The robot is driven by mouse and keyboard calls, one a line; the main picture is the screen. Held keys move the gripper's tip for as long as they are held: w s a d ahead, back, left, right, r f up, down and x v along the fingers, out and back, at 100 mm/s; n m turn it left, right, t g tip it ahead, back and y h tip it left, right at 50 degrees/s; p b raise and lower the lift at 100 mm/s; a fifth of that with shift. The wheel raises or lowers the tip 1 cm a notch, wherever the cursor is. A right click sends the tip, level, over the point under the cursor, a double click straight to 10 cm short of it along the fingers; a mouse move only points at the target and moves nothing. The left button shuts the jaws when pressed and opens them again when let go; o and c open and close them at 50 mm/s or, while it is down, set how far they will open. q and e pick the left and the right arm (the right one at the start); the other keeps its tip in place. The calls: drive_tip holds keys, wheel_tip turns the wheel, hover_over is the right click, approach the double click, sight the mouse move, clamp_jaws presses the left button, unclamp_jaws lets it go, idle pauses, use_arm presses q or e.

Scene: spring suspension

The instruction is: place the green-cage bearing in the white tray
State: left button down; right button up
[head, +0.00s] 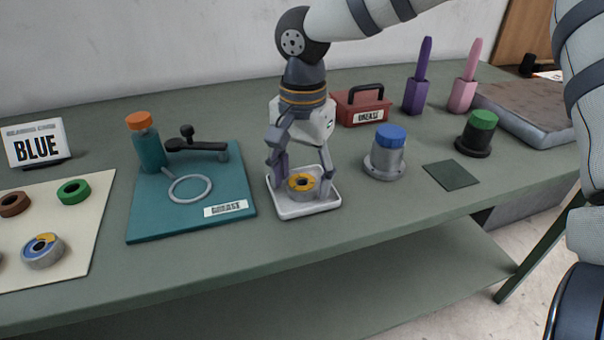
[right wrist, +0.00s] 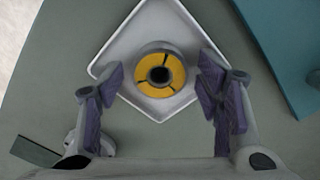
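The white tray (head: 312,212) stands near the table's front edge and also shows in the right wrist view (right wrist: 129,44). A bearing (head: 301,192) with a yellow-orange top face and a dark bore lies flat in it; the right wrist view shows it (right wrist: 160,62) too. I see no green on this bearing. My right gripper (head: 300,180) points down over the tray, its fingers apart on either side of the bearing. In the right wrist view a gap shows between each finger and the bearing. A green ring (head: 73,192) lies on the cream mat. My left gripper is out of view.
The cream mat (head: 75,258) also holds a brown ring (head: 13,204) and a bearing (head: 42,251) with blue and yellow. A teal board (head: 150,222) with a bottle is left of the tray. A blue-capped part (head: 387,165) stands to its right.

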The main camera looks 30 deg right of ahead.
sight(302, 182)
wheel_tip(302, 182, up, 12)
drive_tip(key=shift+r, duration=0.2)
idle(0.4)
drive_tip(key=shift+f, duration=0.1)
